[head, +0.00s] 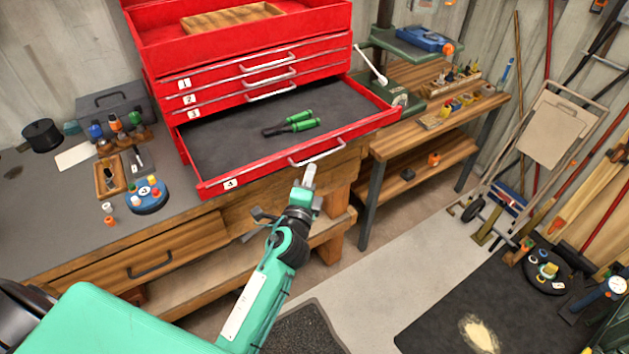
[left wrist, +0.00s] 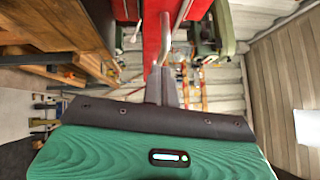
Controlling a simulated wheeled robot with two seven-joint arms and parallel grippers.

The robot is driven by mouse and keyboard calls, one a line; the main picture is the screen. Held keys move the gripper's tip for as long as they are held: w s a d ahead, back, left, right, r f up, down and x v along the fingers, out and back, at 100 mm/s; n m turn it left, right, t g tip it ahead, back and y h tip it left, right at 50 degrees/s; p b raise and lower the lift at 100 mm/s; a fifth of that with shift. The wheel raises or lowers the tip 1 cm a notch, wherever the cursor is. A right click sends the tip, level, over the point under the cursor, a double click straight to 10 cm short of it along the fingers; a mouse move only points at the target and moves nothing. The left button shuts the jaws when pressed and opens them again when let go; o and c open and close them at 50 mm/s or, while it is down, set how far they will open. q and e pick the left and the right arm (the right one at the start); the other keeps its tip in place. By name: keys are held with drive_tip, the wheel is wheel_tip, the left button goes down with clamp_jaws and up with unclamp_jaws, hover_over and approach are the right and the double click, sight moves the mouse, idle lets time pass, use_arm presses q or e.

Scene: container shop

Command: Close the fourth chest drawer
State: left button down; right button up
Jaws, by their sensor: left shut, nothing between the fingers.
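The red tool chest (head: 245,50) stands on the workbench with drawers labelled 1, 2, 3 and 4. The fourth drawer (head: 222,187) is pulled far out, and drawers 1 to 3 are shut. Two green-handled tools (head: 292,123) lie inside it. Its silver handle (head: 318,153) runs along the front. My left gripper (head: 309,174) is shut and empty, just in front of and below this handle; I cannot tell whether it touches. In the left wrist view, the closed fingers (left wrist: 161,85) point at the red drawer front (left wrist: 152,40) near a handle. My right gripper is not in view.
The workbench (head: 60,225) holds small bottles, a blue round holder (head: 148,197) and a grey toolbox (head: 112,108) left of the chest. A wooden side table (head: 440,140) stands to the right. A hand truck (head: 545,140) leans at the far right.

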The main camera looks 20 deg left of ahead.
sight(262, 122)
use_arm(q)
drive_tip(key=shift+w+a, duration=0.15)
drive_tip(key=shift+a, duration=0.05)
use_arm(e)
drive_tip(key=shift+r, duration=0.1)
